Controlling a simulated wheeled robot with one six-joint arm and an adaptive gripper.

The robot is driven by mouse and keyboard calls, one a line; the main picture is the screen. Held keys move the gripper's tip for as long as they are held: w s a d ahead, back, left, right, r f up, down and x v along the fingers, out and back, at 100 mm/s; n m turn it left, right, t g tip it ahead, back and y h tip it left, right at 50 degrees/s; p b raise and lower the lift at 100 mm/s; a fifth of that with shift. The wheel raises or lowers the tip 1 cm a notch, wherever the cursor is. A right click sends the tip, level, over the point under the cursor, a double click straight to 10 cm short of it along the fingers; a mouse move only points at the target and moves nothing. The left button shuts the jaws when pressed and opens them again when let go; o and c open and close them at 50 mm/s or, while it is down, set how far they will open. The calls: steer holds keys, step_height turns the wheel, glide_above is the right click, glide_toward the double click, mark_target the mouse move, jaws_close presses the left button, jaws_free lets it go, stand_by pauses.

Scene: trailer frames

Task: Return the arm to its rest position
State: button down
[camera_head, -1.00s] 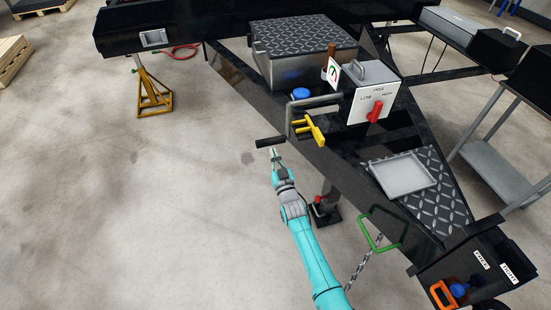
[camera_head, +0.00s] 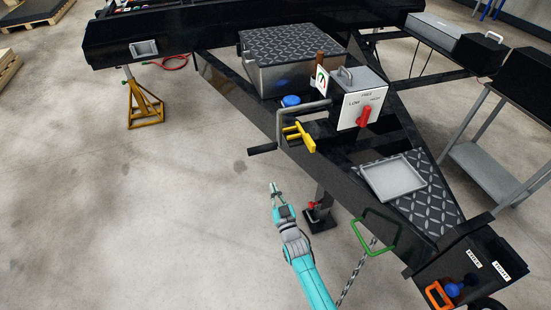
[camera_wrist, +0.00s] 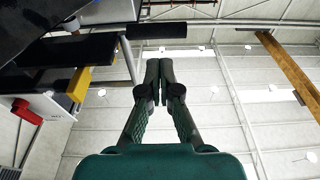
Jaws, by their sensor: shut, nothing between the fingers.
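My teal arm reaches up from the bottom of the head view. My gripper (camera_head: 274,187) is shut and empty, over the bare floor left of the black trailer frame (camera_head: 240,97). It is apart from the crank's black handle (camera_head: 263,149), which lies above it in the picture. In the wrist view my gripper (camera_wrist: 160,68) shows its two fingers together, pointing up toward the ceiling. The black handle (camera_wrist: 157,31) shows beyond the fingertips in that view, and the yellow handle (camera_wrist: 79,84) is at left.
The yellow handle (camera_head: 300,136), the box with a red knob (camera_head: 364,117) and a grey tray (camera_head: 393,178) are on the frame. A green handle (camera_head: 375,234) and chain hang near my arm. A yellow stand (camera_head: 143,101) is at left.

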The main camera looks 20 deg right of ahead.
stand_by(0.5)
steer(key=s+f+g, duration=0.1)
steer(key=s+g, duration=0.2)
steer(key=s, duration=2.9)
steer(key=s+r+g, duration=0.2)
steer(key=s+r, duration=1.5)
steer(key=s, duration=0.3)
steer(key=shift+s+r, duration=0.2)
steer(key=shift+s, duration=0.2)
